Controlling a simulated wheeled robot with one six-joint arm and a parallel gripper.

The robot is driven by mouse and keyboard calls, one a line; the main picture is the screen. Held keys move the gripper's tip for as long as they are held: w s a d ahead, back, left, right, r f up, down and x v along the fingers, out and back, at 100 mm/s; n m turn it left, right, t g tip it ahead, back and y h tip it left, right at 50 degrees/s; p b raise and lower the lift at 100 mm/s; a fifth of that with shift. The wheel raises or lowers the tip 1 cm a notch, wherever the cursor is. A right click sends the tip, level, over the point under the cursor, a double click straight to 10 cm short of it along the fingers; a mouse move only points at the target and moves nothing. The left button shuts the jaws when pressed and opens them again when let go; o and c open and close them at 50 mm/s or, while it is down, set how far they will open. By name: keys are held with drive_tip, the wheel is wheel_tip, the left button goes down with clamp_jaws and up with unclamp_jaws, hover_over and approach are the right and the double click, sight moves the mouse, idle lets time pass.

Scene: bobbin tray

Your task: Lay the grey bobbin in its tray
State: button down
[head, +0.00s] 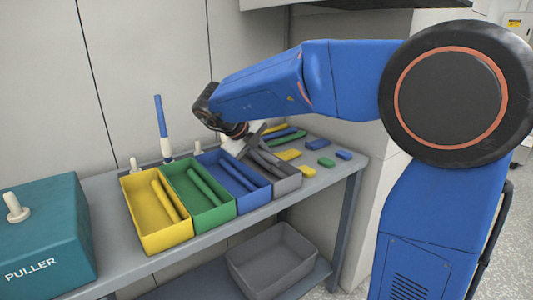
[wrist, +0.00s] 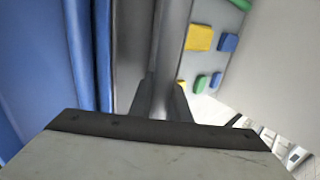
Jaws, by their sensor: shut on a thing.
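The grey tray (head: 288,184) stands at the right end of a row of trays on the bench. My gripper (head: 254,143) is over this tray, pointing down. In the wrist view my gripper (wrist: 160,102) is shut on the grey bobbin (wrist: 174,40), a long grey rod that runs away from the fingers. In the head view the grey bobbin (head: 268,160) slants over or into the grey tray; whether it touches the tray floor I cannot tell. The fingers partly hide it.
The blue tray (head: 232,205), green tray (head: 207,227) and yellow tray (head: 165,243) stand to the left, holding rods. Several small coloured blocks (head: 309,171) lie right. A blue rod (head: 160,117) stands upright behind. A teal puller box (head: 50,240) is far left.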

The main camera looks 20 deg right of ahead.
drive_tip(key=shift+f, duration=0.2)
drive_tip(key=c, duration=1.6)
unclamp_jaws()
drive_tip(key=shift+r, duration=0.1)
drive_tip(key=v, duration=2.5)
drive_tip(key=shift+s+a, duration=0.1)
drive_tip(key=shift+a, duration=0.2)
drive_tip(key=shift+d, duration=0.1)
